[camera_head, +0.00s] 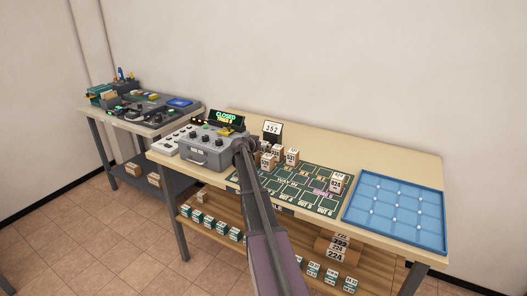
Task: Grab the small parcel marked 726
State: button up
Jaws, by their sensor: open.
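Several small parcels with white labelled tops stand on the right-hand table: a cluster (291,156) behind the far edge of the green mat, and one single parcel (337,183) on the mat's right side. Their labels are too small to read, so I cannot tell which is marked 726. My arm reaches up from the bottom centre and ends over the grey console. My gripper (224,131) is small and dark there, open, left of the parcel cluster and apart from it. Its fingers are hard to make out. The arm hides part of the mat and the console's right side.
A green mat (299,200) with marked squares lies mid-table. A blue divided tray (396,208) is at the right. A grey console (205,150), a "CLOSED" sign (226,116) and a "352" display (272,128) stand left and behind. More boxes (337,249) sit on the lower shelf.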

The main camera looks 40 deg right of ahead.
dwell(0.3)
jog(key=c, duration=1.2)
jog(key=shift+r, duration=0.15)
jog(key=shift+c, duration=0.2)
notch_tip(320, 180, up, 10)
jog(key=p, duration=1)
jog(key=shift+f, duration=0.2)
